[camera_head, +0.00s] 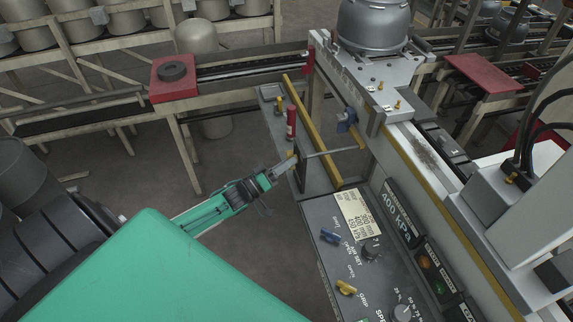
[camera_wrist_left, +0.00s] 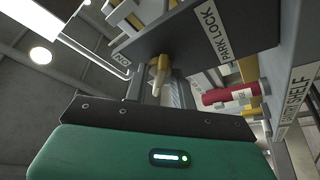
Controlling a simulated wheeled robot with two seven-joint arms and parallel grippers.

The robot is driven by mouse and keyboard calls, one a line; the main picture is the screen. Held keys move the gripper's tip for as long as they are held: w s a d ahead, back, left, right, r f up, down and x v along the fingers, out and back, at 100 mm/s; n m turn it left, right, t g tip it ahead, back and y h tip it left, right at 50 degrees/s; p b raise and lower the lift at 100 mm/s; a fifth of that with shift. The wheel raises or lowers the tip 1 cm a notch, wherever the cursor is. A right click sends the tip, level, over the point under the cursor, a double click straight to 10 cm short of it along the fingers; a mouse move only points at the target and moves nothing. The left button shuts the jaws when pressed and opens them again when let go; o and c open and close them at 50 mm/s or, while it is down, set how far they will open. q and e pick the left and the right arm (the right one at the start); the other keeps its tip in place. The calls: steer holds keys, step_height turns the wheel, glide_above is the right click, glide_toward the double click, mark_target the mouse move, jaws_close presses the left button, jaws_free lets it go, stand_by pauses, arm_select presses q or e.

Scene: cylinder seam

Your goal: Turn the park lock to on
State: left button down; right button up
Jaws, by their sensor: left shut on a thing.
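The park lock shows best in the left wrist view, where a dark plate carries a PARK LOCK label (camera_wrist_left: 212,30) and a small end label (camera_wrist_left: 122,62) whose letters look like ON seen upside down. A yellow-tipped lever (camera_wrist_left: 160,70) hangs below this plate. My left gripper (camera_wrist_left: 168,90) is shut on the lever. In the head view my left gripper (camera_head: 285,168) reaches in from the left to the near left edge of the machine. A bit of yellow shows at its fingertips; the fingers hide most of the lever. My right gripper is in neither view.
A red cylinder (camera_head: 291,122) stands just beyond the gripper. A thin rod with a yellow end (camera_head: 361,146) runs right of it. The control panel has a blue lever (camera_head: 330,237) and a yellow lever (camera_head: 346,287). Open floor lies left of the machine.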

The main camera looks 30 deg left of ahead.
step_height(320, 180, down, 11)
steer(key=b, duration=1.1)
arm_select(q)
steer(key=shift+w+a+f+m+g+h+b, duration=0.15)
steer(key=shift+m+g+h+b, duration=1.05)
steer(key=shift+m, duration=3)
steer(key=shift+w+a+r+m+g+h+b, duration=0.15)
steer(key=shift+m+g+h+b, duration=1)
steer(key=shift+m, duration=3.05)
steer(key=shift+w+a+f+m+g+h+b, duration=0.15)
steer(key=shift+m+g+h+b, duration=0.35)
steer(key=shift+m+g+h, duration=2.5)
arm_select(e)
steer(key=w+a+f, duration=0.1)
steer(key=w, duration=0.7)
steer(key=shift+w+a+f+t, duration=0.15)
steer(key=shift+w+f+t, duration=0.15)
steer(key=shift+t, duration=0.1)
arm_select(q)
steer(key=m+t+y, duration=0.2)
steer(key=t, duration=0.1)
steer(key=c, duration=1.5)
jaws_free()
